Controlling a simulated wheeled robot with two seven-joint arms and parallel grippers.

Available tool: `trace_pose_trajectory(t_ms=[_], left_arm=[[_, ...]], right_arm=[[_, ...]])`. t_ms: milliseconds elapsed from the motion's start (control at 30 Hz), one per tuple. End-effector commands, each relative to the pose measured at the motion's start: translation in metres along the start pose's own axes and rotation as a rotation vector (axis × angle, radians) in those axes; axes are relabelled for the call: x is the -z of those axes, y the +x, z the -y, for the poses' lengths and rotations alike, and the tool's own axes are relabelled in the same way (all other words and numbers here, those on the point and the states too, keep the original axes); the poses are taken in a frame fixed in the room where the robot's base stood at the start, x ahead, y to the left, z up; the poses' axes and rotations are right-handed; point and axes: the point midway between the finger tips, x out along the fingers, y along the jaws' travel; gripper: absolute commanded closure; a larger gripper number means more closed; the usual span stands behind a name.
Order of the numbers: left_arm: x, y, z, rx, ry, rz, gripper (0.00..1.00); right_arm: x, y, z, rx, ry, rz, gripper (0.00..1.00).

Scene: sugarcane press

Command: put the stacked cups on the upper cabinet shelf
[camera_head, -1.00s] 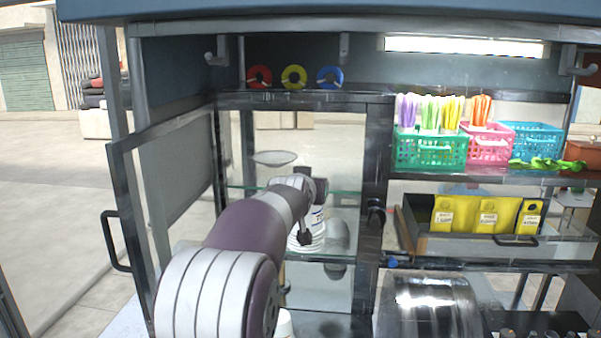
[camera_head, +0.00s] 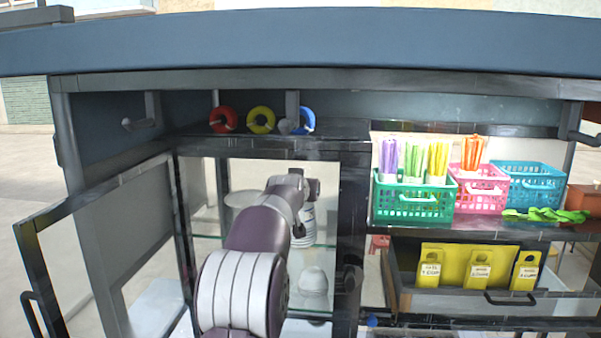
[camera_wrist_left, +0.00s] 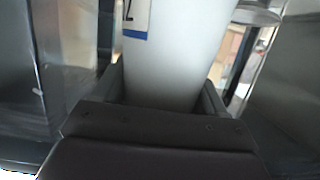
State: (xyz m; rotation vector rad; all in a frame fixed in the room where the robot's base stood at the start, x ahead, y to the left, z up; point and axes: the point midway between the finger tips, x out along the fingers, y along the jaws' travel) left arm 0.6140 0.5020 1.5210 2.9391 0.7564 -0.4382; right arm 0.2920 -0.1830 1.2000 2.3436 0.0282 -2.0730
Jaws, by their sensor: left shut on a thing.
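The stacked white cups (camera_head: 307,226) show in the head view inside the open cabinet, partly hidden by my left arm. They are at about the height of the upper glass shelf (camera_head: 318,245); I cannot tell whether they touch it. In the left wrist view the white cup wall (camera_wrist_left: 172,60), with a blue-edged label, fills the space between the fingers. My left gripper (camera_wrist_left: 163,92) is shut on the stacked cups; in the head view its fingers are mostly hidden. My right gripper is not in view.
A pale bowl-like item (camera_head: 238,203) stands left of the cups. A whitish rounded item (camera_head: 313,283) is lower down. The cabinet door (camera_head: 75,225) is swung open at left; a dark post (camera_head: 349,235) bounds the right. Baskets (camera_head: 412,200) stand farther right.

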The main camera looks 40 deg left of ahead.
Motion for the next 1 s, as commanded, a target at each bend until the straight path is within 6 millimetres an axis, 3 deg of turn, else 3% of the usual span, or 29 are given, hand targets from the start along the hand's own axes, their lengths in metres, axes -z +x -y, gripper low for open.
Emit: trace_pose_trajectory(t_ms=[33,200,333,533,667,1000], left_arm=[[0.014,0.010,0.000,0.000,0.000,0.002,0.84],[0.017,0.039,0.000,0.000,0.000,0.001,0.84],[0.018,0.048,0.000,0.000,0.001,0.000,0.84],[0.034,0.080,0.000,0.000,0.001,-0.001,0.84],[0.013,0.086,0.000,-0.001,0.000,0.001,0.84],[0.006,0.087,0.000,-0.001,0.001,-0.001,0.84]], right_arm=[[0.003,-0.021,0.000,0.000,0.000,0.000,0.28],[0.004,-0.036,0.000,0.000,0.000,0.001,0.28],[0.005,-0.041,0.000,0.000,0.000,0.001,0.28],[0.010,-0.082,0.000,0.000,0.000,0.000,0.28],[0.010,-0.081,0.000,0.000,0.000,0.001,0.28],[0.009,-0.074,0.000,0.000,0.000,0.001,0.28]])
